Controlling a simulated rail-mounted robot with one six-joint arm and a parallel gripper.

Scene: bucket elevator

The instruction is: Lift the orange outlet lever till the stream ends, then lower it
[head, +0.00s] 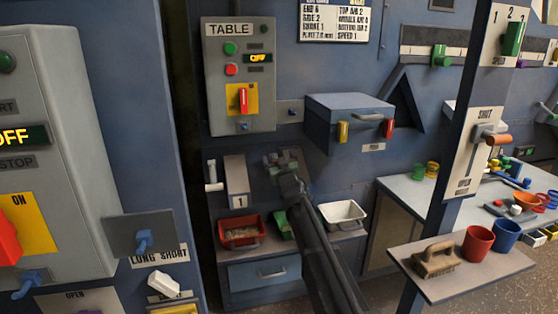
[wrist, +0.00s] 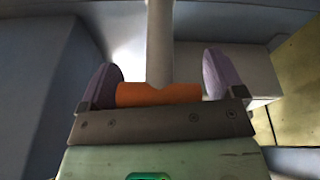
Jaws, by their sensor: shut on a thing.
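In the wrist view, the orange lever grip (wrist: 160,94) lies crosswise between the two purple pads of my gripper (wrist: 160,80), which is shut on it. A pale grey lever stem (wrist: 160,45) runs away from the middle of the orange grip. In the head view, my gripper (head: 284,163) is at the outlets below the blue box, right of the grey chute marked 1 (head: 237,180). The orange grip is hidden there behind my gripper and arm. I cannot make out a stream in either view.
Below the outlets, a shelf holds a red tray (head: 241,243) with grainy contents, a partly hidden green tray (head: 281,227) and a white tray (head: 343,216). Another orange-handled lever (head: 497,139) is on the SHUT/OPEN plate at right. The TABLE panel (head: 240,75) hangs above.

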